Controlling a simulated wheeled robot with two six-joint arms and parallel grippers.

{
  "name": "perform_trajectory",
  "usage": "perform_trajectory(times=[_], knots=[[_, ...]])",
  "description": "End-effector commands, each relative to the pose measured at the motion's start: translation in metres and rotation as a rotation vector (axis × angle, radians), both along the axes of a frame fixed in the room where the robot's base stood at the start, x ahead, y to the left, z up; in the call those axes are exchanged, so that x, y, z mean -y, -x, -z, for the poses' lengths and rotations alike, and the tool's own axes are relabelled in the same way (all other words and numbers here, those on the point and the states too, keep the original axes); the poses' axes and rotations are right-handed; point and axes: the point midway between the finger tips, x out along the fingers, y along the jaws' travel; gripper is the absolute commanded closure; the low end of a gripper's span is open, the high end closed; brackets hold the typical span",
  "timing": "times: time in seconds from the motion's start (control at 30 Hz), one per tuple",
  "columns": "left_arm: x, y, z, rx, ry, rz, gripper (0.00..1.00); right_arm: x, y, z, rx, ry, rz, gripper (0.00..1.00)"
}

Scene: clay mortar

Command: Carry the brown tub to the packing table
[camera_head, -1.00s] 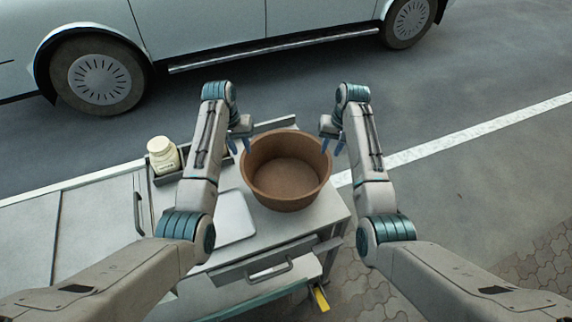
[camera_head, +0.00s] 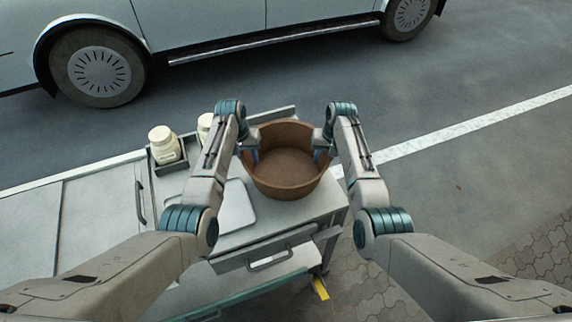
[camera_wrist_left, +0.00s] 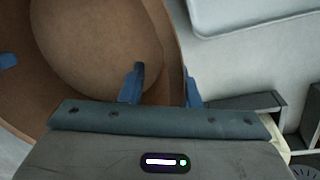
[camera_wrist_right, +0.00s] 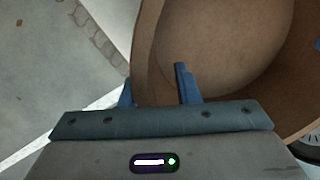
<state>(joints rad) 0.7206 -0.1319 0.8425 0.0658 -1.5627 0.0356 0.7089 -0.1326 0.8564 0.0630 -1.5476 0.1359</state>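The brown tub (camera_head: 287,185), round and open-topped, stands upright and empty at the right end of a grey worktop (camera_head: 238,242). My left gripper (camera_head: 247,155) is at the tub's left wall. In the left wrist view, its blue fingers (camera_wrist_left: 163,88) straddle the wall, one inside and one outside, with a gap between them. My right gripper (camera_head: 324,154) is at the right wall. In the right wrist view, its fingers (camera_wrist_right: 155,88) also straddle the wall and look spread. I cannot tell which surface is the packing table.
A white jar (camera_head: 164,145) stands in a dark tray (camera_head: 172,166) left of the tub; another jar (camera_head: 205,126) is partly behind my left arm. A pale flat panel (camera_head: 238,208) lies left of the tub. A parked car (camera_head: 240,30) is beyond. Open pavement lies right.

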Motion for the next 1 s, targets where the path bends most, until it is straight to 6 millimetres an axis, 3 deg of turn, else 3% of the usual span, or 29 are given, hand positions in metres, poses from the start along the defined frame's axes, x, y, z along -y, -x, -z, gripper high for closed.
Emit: perform_trajectory(times=[0.17, 0.47, 0.63, 1.0], knots=[[0.0020, -0.0003, 0.0111, 0.001, 0.000, 0.000, 0.70, -0.0020, 0.0001, 0.0115, -0.001, 0.000, 0.000, 0.71], [0.0022, -0.0002, 0.0128, 0.002, 0.000, 0.000, 0.70, -0.0022, -0.0002, 0.0129, 0.001, 0.000, 0.000, 0.71], [0.0021, -0.0001, 0.0127, 0.001, 0.000, 0.000, 1.00, -0.0022, -0.0002, 0.0128, 0.001, 0.000, 0.000, 1.00], [0.0035, -0.0003, 0.0115, 0.002, 0.001, 0.001, 1.00, -0.0034, -0.0004, 0.0116, 0.001, -0.001, -0.001, 1.00]])
